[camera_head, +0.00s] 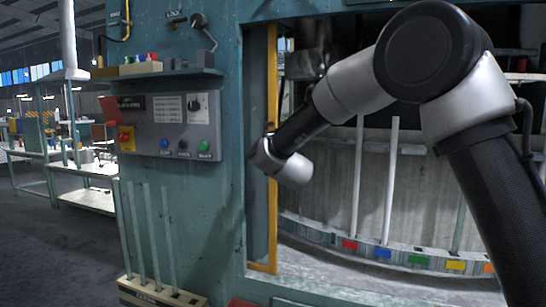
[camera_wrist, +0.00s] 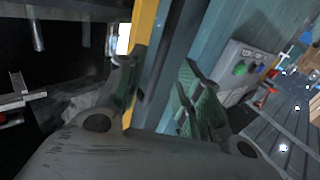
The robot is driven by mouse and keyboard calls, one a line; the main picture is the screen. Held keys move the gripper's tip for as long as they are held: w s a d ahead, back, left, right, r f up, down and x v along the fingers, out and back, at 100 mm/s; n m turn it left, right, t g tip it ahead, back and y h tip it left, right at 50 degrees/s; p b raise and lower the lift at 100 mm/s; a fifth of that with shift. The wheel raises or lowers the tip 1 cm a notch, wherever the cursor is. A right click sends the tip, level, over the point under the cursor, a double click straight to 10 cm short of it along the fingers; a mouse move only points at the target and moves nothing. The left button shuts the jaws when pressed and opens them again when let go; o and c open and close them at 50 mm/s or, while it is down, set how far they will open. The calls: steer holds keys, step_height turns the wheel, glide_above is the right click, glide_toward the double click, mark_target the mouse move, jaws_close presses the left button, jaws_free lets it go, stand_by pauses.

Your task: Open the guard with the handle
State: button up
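A yellow upright frame (camera_head: 272,230), apparently the guard's edge, stands at the left side of the machine opening in the head view. The opening to its right looks uncovered. The yellow frame also shows in the wrist view (camera_wrist: 145,22), behind the left finger. My gripper (camera_wrist: 163,75) has its two green-grey fingers spread apart, with the frame and a dark grey upright bar showing between and beyond them. I cannot make out the handle or tell whether a finger touches anything. In the head view my wrist is beside the yellow frame and the fingers are hidden.
A control box (camera_head: 175,128) with buttons is on the teal machine wall (camera_head: 215,260), left of the frame. Inside the opening, white tubes (camera_head: 390,180) stand above a curved rim with coloured blocks (camera_head: 382,252). A rack of tubes (camera_head: 150,290) stands at lower left.

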steer(key=v, duration=0.5)
